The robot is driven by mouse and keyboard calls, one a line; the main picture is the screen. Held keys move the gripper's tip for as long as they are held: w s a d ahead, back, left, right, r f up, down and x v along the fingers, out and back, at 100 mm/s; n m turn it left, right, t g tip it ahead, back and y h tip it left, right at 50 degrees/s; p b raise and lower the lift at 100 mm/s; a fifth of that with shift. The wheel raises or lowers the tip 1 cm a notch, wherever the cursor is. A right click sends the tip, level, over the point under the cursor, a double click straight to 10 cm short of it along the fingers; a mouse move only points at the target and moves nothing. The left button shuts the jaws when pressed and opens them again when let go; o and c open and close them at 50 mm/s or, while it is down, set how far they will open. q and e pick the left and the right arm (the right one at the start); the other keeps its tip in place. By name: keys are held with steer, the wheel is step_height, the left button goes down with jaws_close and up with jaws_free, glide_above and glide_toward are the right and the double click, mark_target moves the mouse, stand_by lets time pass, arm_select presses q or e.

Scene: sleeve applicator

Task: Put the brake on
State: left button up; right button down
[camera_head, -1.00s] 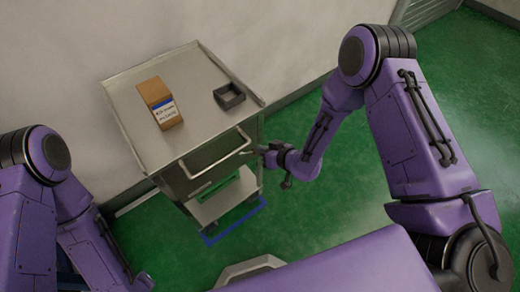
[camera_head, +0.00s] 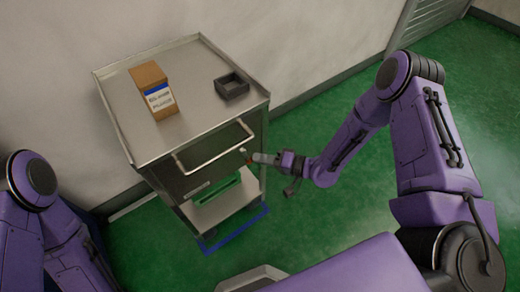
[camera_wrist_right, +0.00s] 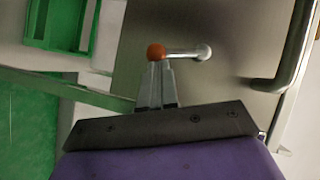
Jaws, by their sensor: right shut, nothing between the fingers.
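The brake is a short metal lever with an orange-red ball knob (camera_wrist_right: 156,52) on the front face of the steel cart (camera_wrist_right: 235,75). In the right wrist view its rod runs right from the knob to a round metal end. My right gripper (camera_wrist_right: 157,64) is shut and empty, its fingertips right at the knob; I cannot tell whether they touch. In the head view the right gripper (camera_head: 252,157) is at the right side of the cart's front (camera_head: 135,130), beside the handle bar. My left arm shows at the left edge; its gripper is out of view.
A brown box (camera_head: 150,88) and a dark open tray (camera_head: 231,86) sit on the cart top. A bar handle (camera_head: 215,151) sticks out in front. A green bin (camera_head: 217,190) is on the lower shelf. Blue tape marks the floor. Green floor is clear to the right.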

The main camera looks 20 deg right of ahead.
steer(key=shift+s+a+f+m+t+y+b, duration=0.1)
steer(key=shift+a+f+m+t+y+b, duration=0.3)
steer(key=shift+m+y+b, duration=0.45)
steer(key=shift+a, duration=0.1)
steer(key=w+d+r+v, duration=0.1)
steer(key=w+v, duration=0.1)
steer(key=v, duration=1.1)
steer(key=shift+d+p, duration=0.3)
steer(key=shift+p, duration=0.05)
steer(key=shift+w, duration=0.1)
